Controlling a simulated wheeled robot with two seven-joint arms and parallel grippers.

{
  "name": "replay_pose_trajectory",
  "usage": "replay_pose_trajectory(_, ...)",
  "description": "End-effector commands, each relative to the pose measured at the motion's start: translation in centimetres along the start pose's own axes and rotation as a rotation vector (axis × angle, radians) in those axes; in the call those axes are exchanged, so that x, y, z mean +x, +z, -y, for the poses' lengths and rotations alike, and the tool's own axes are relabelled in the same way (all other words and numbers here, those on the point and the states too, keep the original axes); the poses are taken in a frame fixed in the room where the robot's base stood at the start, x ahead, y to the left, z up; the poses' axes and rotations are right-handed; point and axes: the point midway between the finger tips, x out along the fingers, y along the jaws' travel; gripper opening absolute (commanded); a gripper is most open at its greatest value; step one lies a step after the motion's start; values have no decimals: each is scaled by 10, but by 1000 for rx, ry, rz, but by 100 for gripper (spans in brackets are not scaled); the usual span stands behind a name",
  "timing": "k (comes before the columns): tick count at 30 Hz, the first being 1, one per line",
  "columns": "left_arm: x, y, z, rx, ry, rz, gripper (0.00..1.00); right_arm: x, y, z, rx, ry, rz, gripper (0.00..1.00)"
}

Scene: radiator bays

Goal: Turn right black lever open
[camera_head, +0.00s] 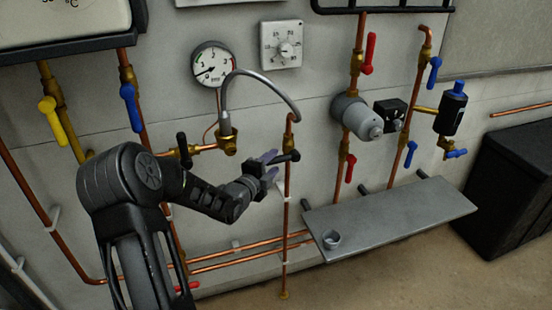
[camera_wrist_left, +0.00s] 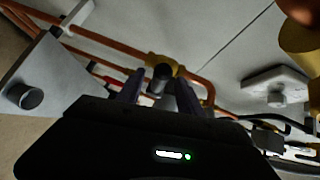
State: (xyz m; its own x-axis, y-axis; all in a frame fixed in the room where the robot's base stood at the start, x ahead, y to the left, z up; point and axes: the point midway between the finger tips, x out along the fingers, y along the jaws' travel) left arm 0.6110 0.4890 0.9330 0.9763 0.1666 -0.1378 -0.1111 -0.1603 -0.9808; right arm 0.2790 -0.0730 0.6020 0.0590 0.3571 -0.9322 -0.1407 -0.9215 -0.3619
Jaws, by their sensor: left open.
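The right black lever (camera_head: 288,157) sticks out sideways from a brass valve on the vertical copper pipe below the grey hose. In the left wrist view its dark round end (camera_wrist_left: 161,74) shows in front of the brass fitting, in the gap between the finger tips. My left gripper (camera_head: 270,164) is open, with its purplish fingers at the lever; I cannot tell whether they touch it. The left black lever (camera_head: 182,146) stands upright on the brass valve left of the hose. My right gripper is in neither view.
A pressure gauge (camera_head: 212,64) and a dial box (camera_head: 281,45) hang above. The grey hose (camera_head: 265,80) arches over my gripper. Right of it are a grey pump (camera_head: 356,117), red and blue levers, and a grey shelf (camera_head: 400,215) holding a small cup (camera_head: 331,239).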

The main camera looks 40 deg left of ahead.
Motion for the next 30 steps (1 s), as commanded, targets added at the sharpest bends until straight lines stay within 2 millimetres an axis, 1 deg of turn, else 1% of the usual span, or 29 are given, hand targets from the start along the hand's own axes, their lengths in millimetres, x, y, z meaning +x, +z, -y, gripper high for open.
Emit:
replay_pose_trajectory(1,8,-1,1,-2,0,-2,43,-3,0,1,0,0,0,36)
replay_pose_trajectory(3,16,-1,1,-1,0,-1,43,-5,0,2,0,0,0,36)
replay_pose_trajectory(6,24,0,0,-2,1,0,43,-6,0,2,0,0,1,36)
replay_pose_trajectory(9,27,0,0,0,0,1,43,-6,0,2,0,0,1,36)
replay_pose_trajectory(15,27,0,0,0,0,0,43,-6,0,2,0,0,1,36)
replay_pose_trajectory(17,27,0,0,0,0,0,39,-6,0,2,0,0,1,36)
replay_pose_trajectory(30,27,0,0,0,1,0,3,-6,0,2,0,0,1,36)
